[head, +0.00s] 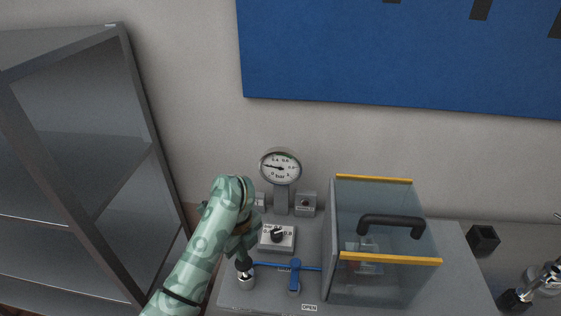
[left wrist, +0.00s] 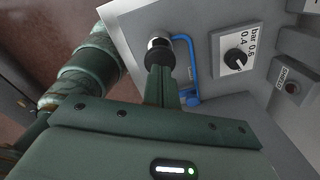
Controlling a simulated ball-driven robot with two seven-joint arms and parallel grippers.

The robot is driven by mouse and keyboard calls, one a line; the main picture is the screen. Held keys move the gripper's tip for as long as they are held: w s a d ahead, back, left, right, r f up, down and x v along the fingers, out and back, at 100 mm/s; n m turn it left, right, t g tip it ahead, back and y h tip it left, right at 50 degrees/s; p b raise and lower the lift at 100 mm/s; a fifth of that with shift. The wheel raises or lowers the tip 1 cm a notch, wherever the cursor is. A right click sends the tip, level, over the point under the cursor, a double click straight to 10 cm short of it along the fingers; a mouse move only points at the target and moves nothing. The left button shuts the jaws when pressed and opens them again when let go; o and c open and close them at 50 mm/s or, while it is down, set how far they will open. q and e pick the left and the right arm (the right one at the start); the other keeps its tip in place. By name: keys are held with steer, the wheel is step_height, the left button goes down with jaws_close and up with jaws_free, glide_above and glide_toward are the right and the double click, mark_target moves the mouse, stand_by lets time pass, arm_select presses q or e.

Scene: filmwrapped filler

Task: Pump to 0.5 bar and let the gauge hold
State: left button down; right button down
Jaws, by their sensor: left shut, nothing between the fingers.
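My left gripper (head: 241,248) is shut and empty, pointing down over the pump's black knob (head: 244,267). In the left wrist view the closed fingers (left wrist: 161,72) meet or nearly meet this knob (left wrist: 158,57), which tops a short metal cylinder (left wrist: 157,42); I cannot tell whether they touch. The round bar gauge (head: 281,167) stands on a post behind; its needle points left, its exact reading too small to tell. A dial plate with a black selector knob (head: 277,235) sits before it. A blue valve lever (head: 294,274) sits on a blue pipe.
A clear box (head: 375,280) with yellow edges and a black handle (head: 391,220) stands right of the valve. A small box with a button or lamp (head: 305,203) is beside the gauge. A black holder (head: 484,239) and chrome object (head: 543,281) lie farther right. Grey shelving (head: 140,110) stands left.

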mark_target(244, 262)
arm_select(q)
steer(key=shift+f, duration=0.25)
steer(key=shift+r, duration=0.15)
stand_by(1.2)
stand_by(0.4)
step_height(244, 262, down, 5)
steer(key=b, duration=0.4)
steer(key=shift+r, duration=0.15)
steer(key=shift+r+p, duration=1.9)
steer(key=shift+r, duration=0.45)
steer(key=shift+r, duration=0.1)
